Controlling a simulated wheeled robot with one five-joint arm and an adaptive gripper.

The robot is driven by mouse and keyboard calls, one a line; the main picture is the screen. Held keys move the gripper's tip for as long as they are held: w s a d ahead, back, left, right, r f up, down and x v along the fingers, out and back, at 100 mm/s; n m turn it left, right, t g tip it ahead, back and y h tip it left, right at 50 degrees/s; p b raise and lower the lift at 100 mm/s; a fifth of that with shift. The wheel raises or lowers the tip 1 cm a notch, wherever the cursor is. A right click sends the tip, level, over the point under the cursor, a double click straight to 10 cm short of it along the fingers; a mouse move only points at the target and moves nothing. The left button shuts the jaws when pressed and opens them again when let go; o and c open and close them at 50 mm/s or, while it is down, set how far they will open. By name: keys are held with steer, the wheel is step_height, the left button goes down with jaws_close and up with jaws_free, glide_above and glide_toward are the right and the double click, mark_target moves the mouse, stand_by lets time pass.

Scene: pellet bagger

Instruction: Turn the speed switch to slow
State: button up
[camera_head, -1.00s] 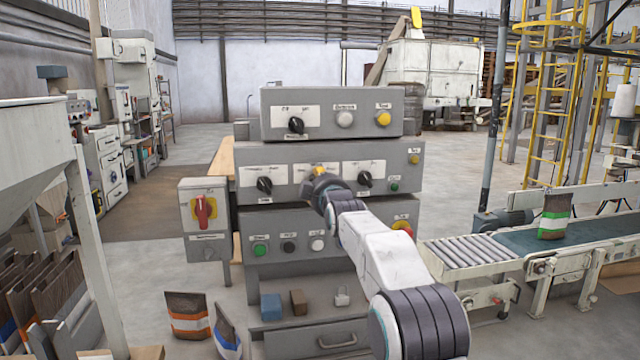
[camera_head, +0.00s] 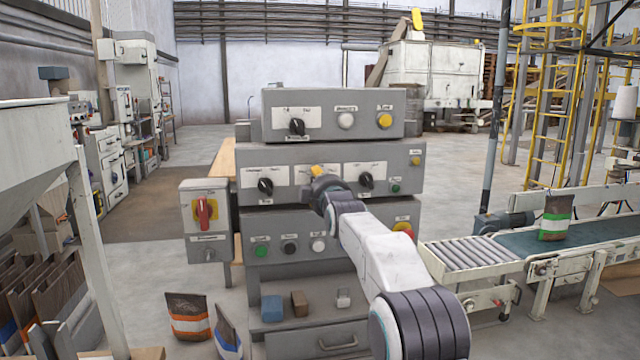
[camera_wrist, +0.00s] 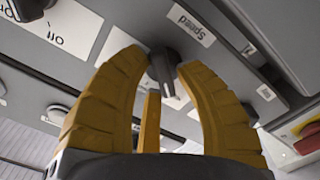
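The speed switch (camera_wrist: 164,68) is a black rotary knob on a grey panel, with a white "Speed" label (camera_wrist: 191,25) beside it in the wrist view. My gripper (camera_wrist: 163,62) has yellow ribbed fingers, one on each side of this knob. The fingertips stand apart, with the knob's bar between them; some space shows beside the bar, and contact is unclear. In the head view my gripper (camera_head: 318,172) is at the middle of the console's centre row and hides the knob there. The slow mark cannot be read.
Two other black knobs flank it, left (camera_head: 265,187) and right (camera_head: 366,181). A red stop button (camera_head: 403,230) sits lower right on the console. A red-and-yellow switch box (camera_head: 204,212) stands left. A conveyor (camera_head: 470,252) is at right.

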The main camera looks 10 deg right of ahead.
steer(key=shift+o, duration=1.4)
steer(key=s, duration=1.2)
